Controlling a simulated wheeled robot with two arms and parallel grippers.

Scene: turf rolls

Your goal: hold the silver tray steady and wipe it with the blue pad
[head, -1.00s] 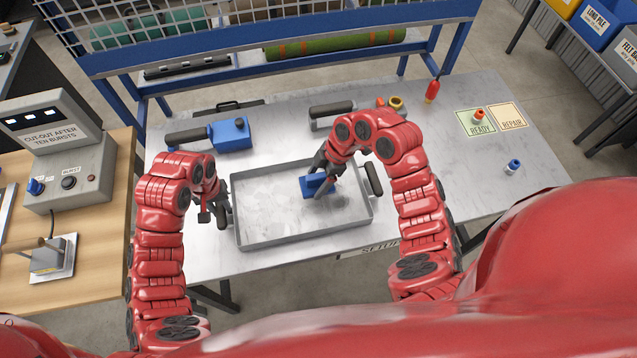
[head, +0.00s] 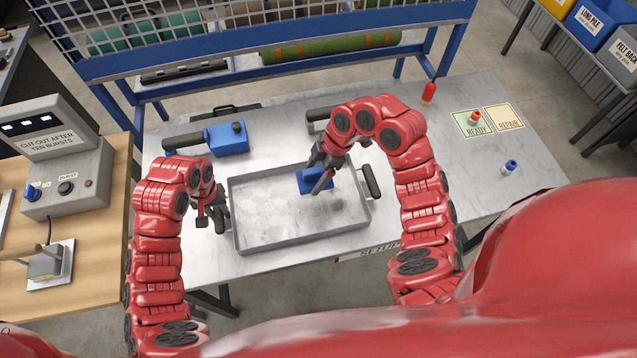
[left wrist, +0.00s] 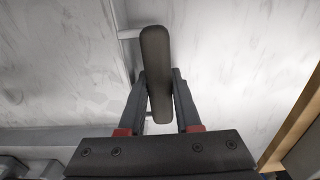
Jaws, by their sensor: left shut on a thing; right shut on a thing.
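The silver tray (head: 300,240) lies on the grey table, a shallow rectangle with low walls and a dark handle at each side. Pale blotchy marks show on its floor. My left gripper (head: 220,215) is at the tray's left side, shut on the left handle (left wrist: 157,60); the left wrist view shows its fingers (left wrist: 160,100) on either side of the dark grip. My right gripper (head: 318,178) is over the tray's far middle, shut on the blue pad (head: 309,184). The fingers partly hide the pad; I cannot tell whether it touches the tray floor.
A blue tool with a dark handle (head: 228,138) lies behind the tray. A red-handled tool (head: 429,92), ready and repair cards (head: 488,120) and a blue-topped peg (head: 509,167) are to the right. A control box (head: 70,180) stands on the left wooden bench.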

